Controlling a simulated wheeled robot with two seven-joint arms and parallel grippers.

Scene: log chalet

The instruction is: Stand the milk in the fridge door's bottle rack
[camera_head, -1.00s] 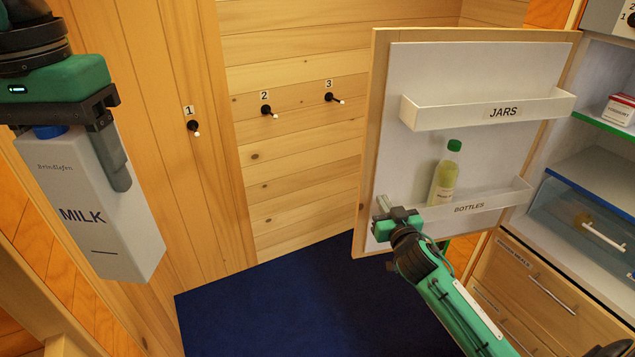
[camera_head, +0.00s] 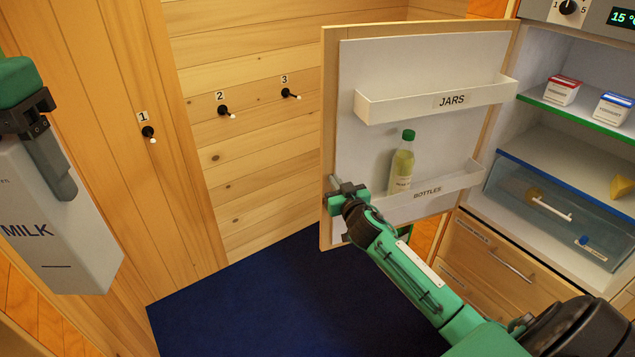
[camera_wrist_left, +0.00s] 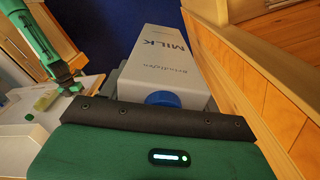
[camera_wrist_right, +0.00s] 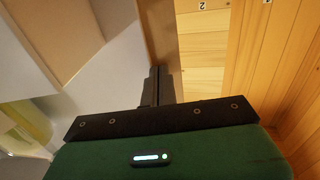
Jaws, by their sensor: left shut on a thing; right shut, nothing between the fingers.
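The milk (camera_head: 62,245) is a tall grey-white carton, tilted in the air at the left of the head view. My left gripper (camera_head: 48,160) is shut on its upper part; the blue cap and carton (camera_wrist_left: 168,62) show in the left wrist view. The fridge door (camera_head: 331,120) stands open, its inner side facing me. The white rack marked BOTTLES (camera_head: 455,183) is low on the door and holds a bottle with a green cap (camera_head: 402,168). My right gripper (camera_head: 334,184) is shut and empty by the door's free edge; whether it touches is unclear.
A JARS shelf (camera_head: 432,101) sits above the bottle rack and looks empty. My right arm crosses below the rack. Inside the fridge are small cartons (camera_head: 562,90) and a clear drawer (camera_head: 530,195). Numbered wall hooks (camera_head: 226,112) are empty. Blue carpet (camera_head: 260,300) is clear.

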